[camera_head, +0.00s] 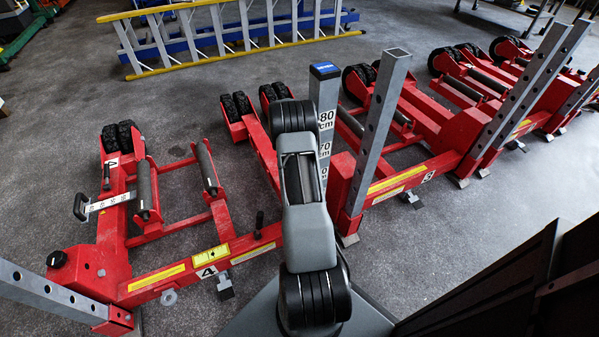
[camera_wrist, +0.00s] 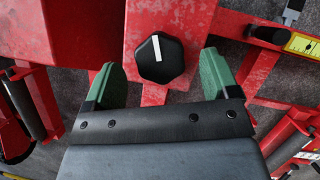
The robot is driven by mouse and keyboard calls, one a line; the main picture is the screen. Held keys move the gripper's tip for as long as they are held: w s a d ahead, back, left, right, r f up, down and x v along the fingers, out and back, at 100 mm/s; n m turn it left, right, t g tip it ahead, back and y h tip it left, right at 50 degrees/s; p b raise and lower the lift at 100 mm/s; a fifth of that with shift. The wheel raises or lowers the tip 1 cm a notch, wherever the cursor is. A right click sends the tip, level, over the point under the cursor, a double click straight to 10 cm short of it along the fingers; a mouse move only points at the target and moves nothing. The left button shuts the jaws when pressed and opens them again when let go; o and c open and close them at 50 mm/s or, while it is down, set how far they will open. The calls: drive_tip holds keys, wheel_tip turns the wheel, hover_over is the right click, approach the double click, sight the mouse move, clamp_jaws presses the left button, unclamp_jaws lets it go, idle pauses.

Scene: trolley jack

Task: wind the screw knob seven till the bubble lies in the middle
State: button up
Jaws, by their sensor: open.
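A black lobed knob (camera_wrist: 159,58) with a white pointer stripe sits on a red beam in the wrist view. The stripe points up, tilted slightly left. My gripper (camera_wrist: 160,72) is open, its green fingers on either side of the knob and apart from it. A yellow strip with tick marks (camera_wrist: 303,45) shows at the upper right; its bubble cannot be made out. In the head view a yellow level plate (camera_head: 212,255) is on the red jack marked 4 (camera_head: 150,279). My gripper is hidden behind my arm there. No number seven is readable.
Another black knob (camera_head: 56,259) stands on the jack's left end. Grey perforated posts (camera_head: 380,125) and a post marked 80 cm (camera_head: 325,90) rise near my arm. More red jacks stand right. A ladder (camera_head: 215,35) lies at the back. Grey floor is clear at upper left.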

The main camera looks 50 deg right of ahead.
drive_tip(key=shift+x, duration=0.85)
drive_tip(key=shift+c, duration=0.3)
drive_tip(key=c, duration=0.9)
drive_tip(key=shift+o, duration=0.2)
drive_tip(key=shift+a+r+n+h+p, duration=0.1)
drive_tip(key=shift+r+n+h+p, duration=0.3)
drive_tip(key=shift+n+p, duration=0.45)
drive_tip(key=shift+f+n, duration=0.1)
drive_tip(key=shift+n, duration=0.55)
drive_tip(key=shift+f+n+h, duration=0.25)
drive_tip(key=shift+n+h, duration=0.15)
drive_tip(key=shift+n, duration=0.1)
drive_tip(key=o, duration=0.9)
drive_tip(key=shift+r+p, duration=0.1)
drive_tip(key=shift+p, duration=0.2)
